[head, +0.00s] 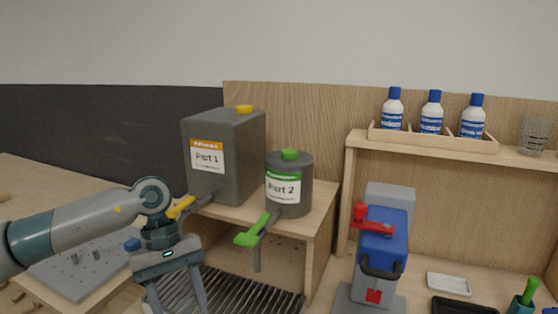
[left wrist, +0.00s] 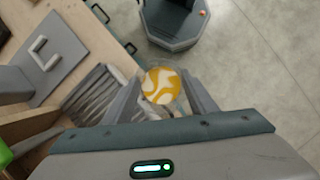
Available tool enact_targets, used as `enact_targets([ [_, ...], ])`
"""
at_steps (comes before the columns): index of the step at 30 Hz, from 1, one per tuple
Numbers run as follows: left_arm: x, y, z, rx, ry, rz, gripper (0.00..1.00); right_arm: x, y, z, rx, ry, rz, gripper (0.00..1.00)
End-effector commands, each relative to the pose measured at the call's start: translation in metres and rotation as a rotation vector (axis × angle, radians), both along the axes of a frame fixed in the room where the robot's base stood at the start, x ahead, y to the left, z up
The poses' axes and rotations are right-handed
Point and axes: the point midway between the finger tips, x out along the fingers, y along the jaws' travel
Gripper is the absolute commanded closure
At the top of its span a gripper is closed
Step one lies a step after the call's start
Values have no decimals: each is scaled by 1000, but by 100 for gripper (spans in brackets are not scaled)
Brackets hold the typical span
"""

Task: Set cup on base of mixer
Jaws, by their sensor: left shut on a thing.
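My left gripper (head: 178,298) points down at the lower left of the head view, over the ribbed drain grate. In the left wrist view its fingers (left wrist: 161,76) are shut on a cup (left wrist: 160,86), seen from above, with yellow and white swirled contents. The cup does not show in the head view. The mixer (head: 383,236) is a blue and grey machine with a red lever, right of centre, well to the right of my left gripper. Its grey base (head: 343,300) is partly cut off by the bottom edge. My right gripper is not in view.
The Part 1 tank (head: 227,165) and the Part 2 tank (head: 290,190), with its green tap, stand on a wooden stand between my left gripper and the mixer. A white tray (head: 449,284) and a black tray (head: 463,306) lie right of the mixer. Bottles (head: 431,113) stand on a shelf.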

Motion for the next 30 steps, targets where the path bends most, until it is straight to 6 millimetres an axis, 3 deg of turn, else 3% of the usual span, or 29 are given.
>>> enact_targets([
  [6, -38, 10, -45, 3, 3, -348, 61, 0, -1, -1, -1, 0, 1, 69],
  [12, -61, 19, -68, 2, 1, -546, 61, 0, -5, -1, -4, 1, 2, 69],
  [30, -67, 20, -74, -1, 1, -601, 61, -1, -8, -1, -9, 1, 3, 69],
])
